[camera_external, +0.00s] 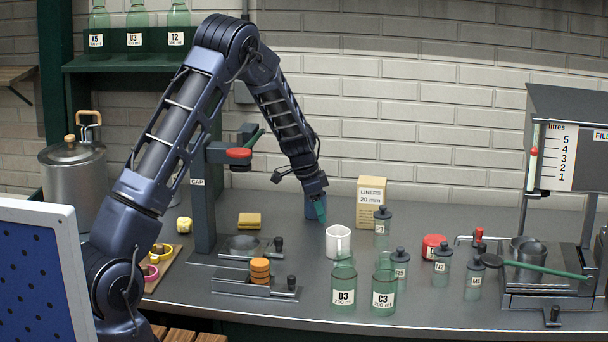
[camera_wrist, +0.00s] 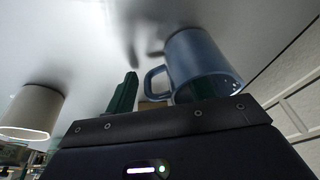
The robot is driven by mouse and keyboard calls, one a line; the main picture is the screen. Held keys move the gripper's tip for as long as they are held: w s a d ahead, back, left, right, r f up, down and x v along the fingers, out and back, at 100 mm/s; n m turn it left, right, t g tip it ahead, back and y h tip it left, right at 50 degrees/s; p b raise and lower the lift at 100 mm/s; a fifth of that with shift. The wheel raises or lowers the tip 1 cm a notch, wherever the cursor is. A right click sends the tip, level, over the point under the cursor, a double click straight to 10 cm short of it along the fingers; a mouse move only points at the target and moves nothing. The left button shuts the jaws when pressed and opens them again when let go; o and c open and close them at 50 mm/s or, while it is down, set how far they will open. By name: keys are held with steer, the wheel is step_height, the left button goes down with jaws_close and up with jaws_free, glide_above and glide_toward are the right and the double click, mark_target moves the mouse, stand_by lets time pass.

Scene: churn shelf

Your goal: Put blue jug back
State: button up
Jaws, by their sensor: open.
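The blue jug (camera_wrist: 203,58) is at the upper right in the wrist view, with its handle toward the left. In the external view only a small part of the blue jug (camera_external: 309,207) shows behind my gripper (camera_external: 320,212), at the back of the bench. My gripper is open, and in the wrist view its two green fingers (camera_wrist: 163,88) stand apart. One finger is left of the handle and the other overlaps the jug's body. The handle appears between them. I cannot tell whether either finger touches the jug.
A white mug (camera_external: 337,243) stands just right and in front of my gripper. A capping stand (camera_external: 203,215) is to the left. The wall is close behind.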

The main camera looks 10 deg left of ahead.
steer(key=v, duration=1.2)
